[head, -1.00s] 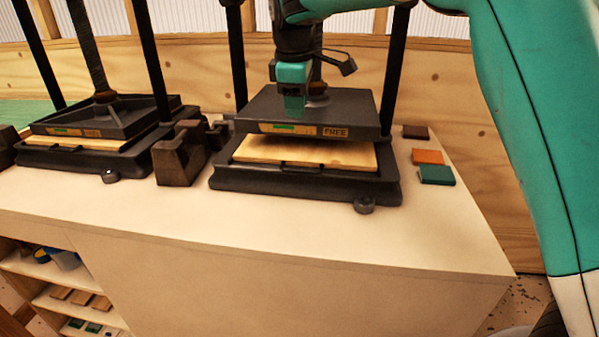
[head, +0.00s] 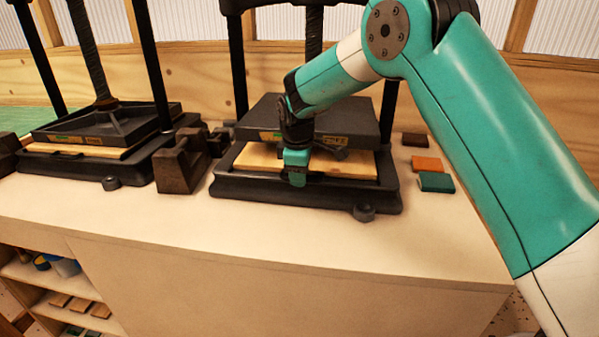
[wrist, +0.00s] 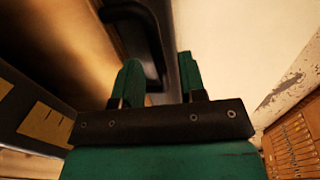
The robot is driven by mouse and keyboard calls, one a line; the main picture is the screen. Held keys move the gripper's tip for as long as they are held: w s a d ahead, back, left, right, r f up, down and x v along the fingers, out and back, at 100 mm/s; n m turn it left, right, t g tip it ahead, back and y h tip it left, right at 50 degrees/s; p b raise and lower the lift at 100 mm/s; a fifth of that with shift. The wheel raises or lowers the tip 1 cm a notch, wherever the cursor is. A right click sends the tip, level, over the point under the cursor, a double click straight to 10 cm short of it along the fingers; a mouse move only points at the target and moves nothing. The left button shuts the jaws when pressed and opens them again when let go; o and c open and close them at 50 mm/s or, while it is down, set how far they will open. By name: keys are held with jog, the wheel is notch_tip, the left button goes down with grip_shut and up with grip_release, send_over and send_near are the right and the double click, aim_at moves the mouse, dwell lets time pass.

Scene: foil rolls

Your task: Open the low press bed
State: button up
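The right press has a dark upper plate (head: 362,118) raised above a pale wooden bed (head: 257,157) in a black base frame (head: 240,187). In the wrist view the bed's black bar handle (wrist: 152,35) runs along the bed's front edge, its near end between or just beyond my fingers. My gripper (head: 296,180) points down at the front edge of this bed. In the wrist view its two green fingers (wrist: 161,82) are apart. I cannot tell whether they touch the handle. My gripper and wrist hide much of the handle in the head view.
A second press (head: 90,125) with its own wooden bed stands to the left. A dark block (head: 180,165) sits between the presses. Brown, orange and green pieces (head: 428,163) lie at the right. The white worktop (head: 250,225) in front is clear.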

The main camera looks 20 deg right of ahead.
jog(key=shift+f, duration=0.15)
grip_shut()
